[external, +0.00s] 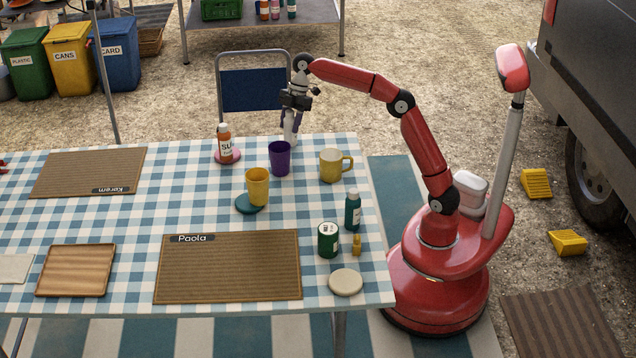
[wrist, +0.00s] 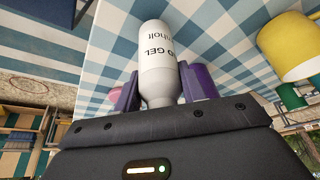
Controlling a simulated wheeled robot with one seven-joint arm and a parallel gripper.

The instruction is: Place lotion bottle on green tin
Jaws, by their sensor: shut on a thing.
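My gripper (external: 290,114) is shut on a white bottle (wrist: 165,55), gripped near its narrow end. Its label is partly readable, with "D GEL" on it. In the external view the white bottle (external: 289,130) hangs below my gripper at the table's back edge; I cannot tell whether it touches the cloth. The green tin (external: 328,240) stands near the table's right side, nearer the camera, with nothing on it. A teal bottle (external: 352,212) with a white label stands behind it; the label is too small to read. I cannot tell which bottle is the lotion bottle.
A purple cup (external: 279,159) and a yellow mug (external: 331,166) stand close to the held bottle. An orange bottle (external: 225,145) stands on a pink coaster. A small yellow figure (external: 357,245) is beside the tin, a pale round coaster (external: 346,282) in front.

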